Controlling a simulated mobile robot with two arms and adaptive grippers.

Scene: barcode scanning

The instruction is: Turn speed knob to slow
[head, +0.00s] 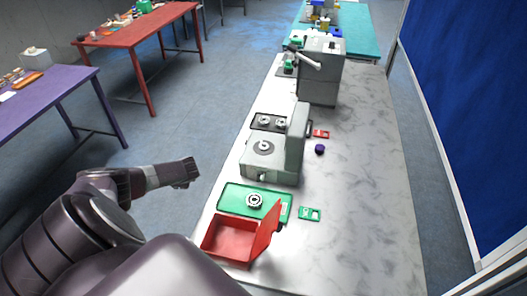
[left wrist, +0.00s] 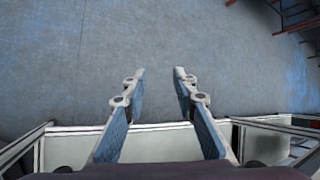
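A grey machine (head: 270,172) with an upright block at its right stands on the light marbled counter. A round dial-like disc (head: 263,146) lies on its top, and a small dark detail shows on its front. I cannot tell for sure which part is the speed knob, nor read any setting. My left gripper (head: 188,172) is off the counter's left edge, left of the machine and apart from it. The left wrist view shows its two fingers (left wrist: 160,75) spread, with nothing between them and floor beyond. My right gripper is not in view.
A green tray (head: 231,200) with a round part and an open red box (head: 229,238) sit on the near counter (head: 360,220). A small green piece (head: 309,213) and a purple piece (head: 320,149) lie to the right. A taller grey machine (head: 320,75) stands farther back.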

